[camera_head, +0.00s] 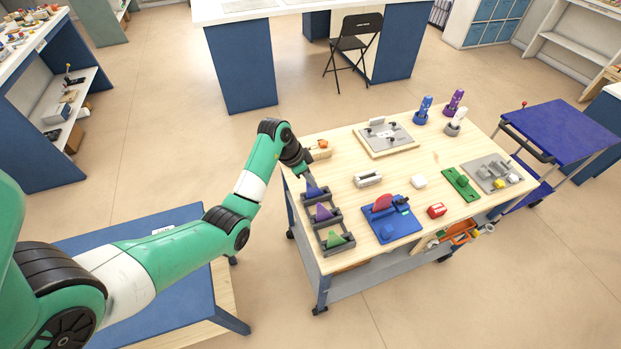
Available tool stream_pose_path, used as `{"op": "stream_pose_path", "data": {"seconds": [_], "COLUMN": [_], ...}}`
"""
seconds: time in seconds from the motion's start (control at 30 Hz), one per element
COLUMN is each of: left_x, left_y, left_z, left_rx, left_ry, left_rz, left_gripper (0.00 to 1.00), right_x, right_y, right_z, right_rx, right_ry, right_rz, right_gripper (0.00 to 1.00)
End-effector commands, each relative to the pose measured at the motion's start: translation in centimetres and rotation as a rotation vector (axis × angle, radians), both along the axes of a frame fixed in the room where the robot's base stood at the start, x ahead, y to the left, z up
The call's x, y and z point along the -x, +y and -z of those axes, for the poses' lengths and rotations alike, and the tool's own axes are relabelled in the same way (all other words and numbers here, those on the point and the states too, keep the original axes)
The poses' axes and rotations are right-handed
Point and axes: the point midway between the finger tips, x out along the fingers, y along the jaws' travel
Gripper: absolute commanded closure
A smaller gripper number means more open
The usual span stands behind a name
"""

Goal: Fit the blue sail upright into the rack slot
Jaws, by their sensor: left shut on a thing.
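The dark grey rack (341,224) stands along the left edge of the wooden table. A purple sail (323,212) stands in its middle part and a green sail (335,240) in its near part. My left gripper (309,181) reaches down over the far part of the rack, shut on the blue sail (314,192). The sail is at the far slot. I cannot tell whether it is seated in the slot or held just above it. The fingertips are small and partly hidden by the arm. My right gripper is not in view.
A blue board (401,229) with a red fin stands right of the rack. A light grey block (368,179), a white block (418,182) and a red box (437,210) lie nearby. A grey plate (399,136) lies farther back. Bare tabletop surrounds the rack's right side.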

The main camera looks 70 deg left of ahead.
Motion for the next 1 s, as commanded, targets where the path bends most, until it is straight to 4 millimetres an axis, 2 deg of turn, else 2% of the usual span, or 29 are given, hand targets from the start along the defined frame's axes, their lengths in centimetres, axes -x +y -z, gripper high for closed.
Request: {"op": "stream_pose_path", "data": {"seconds": [0.03, 0.2, 0.23, 0.5, 0.63, 0.97, 1.0], "left_x": [0.0, 0.0, 0.0, 0.0, 0.4, 3.3, 3.6], "left_y": [0.0, 0.0, 0.0, 0.0, 0.1, 0.3, 0.3], "left_z": [0.1, 0.0, 0.0, 0.0, -1.2, -8.5, -9.5], "left_rx": [-0.001, 0.0, 0.0, 0.0, -0.002, -0.003, -0.001], "left_ry": [-0.001, -0.001, -0.001, 0.0, -0.002, -0.003, -0.001], "left_rz": [0.0, 0.0, 0.0, 0.0, -0.001, -0.002, -0.002], "left_gripper": [0.86, 0.56, 0.53, 0.53, 0.53, 0.53, 0.53], "right_x": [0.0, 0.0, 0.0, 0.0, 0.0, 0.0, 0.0], "right_y": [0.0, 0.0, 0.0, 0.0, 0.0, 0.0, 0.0], "right_z": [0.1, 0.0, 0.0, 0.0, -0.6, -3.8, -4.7], "right_rx": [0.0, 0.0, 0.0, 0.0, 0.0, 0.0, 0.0], "right_ry": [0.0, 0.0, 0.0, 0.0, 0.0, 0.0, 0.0], "right_rz": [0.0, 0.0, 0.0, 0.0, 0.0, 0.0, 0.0], "right_gripper": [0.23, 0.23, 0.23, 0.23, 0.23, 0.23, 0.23]}}
